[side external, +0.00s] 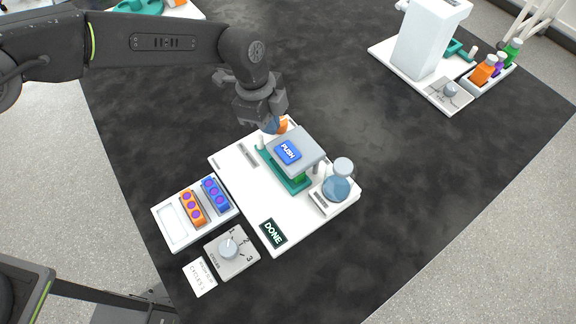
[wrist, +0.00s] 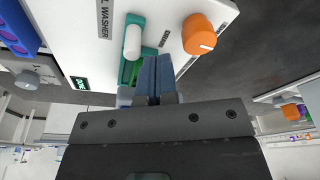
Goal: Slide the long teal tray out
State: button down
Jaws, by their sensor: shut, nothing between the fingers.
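The long teal tray (side external: 270,166) lies under a grey press head (side external: 304,146) with a blue PUSH button on the white washer. The tray's teal end also shows in the wrist view (wrist: 127,70), with a white upright peg (wrist: 132,42) on it; the peg stands at the tray's left end in the side view. My gripper (side external: 271,127) is shut and empty, pointing down at the washer's back edge, beside an orange knob (side external: 282,126). In the wrist view its blue fingertips (wrist: 157,58) are together just right of the tray; whether they touch it cannot be told.
A flask (side external: 337,185) stands at the washer's right corner. A DONE display (side external: 272,233) is at its front. A rack with orange and blue strips (side external: 170,224) and a dial box (side external: 232,252) lie to the left.

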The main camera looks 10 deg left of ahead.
aim_at(258, 150)
jog(key=shift+a+x, duration=0.15)
jog(key=shift+x, duration=0.65)
jog(key=shift+a+x, duration=0.2)
jog(key=shift+x, duration=0.6)
jog(key=shift+a, duration=0.1)
jog(key=shift+s+a, duration=1.1)
jog(key=shift+s, duration=0.15)
jog(key=shift+s+a, duration=1.2)
jog(key=shift+a, duration=0.05)
jog(key=shift+s+a+f, duration=0.1)
jog(key=shift+s+a, duration=0.25)
jog(key=shift+w+d, duration=0.1)
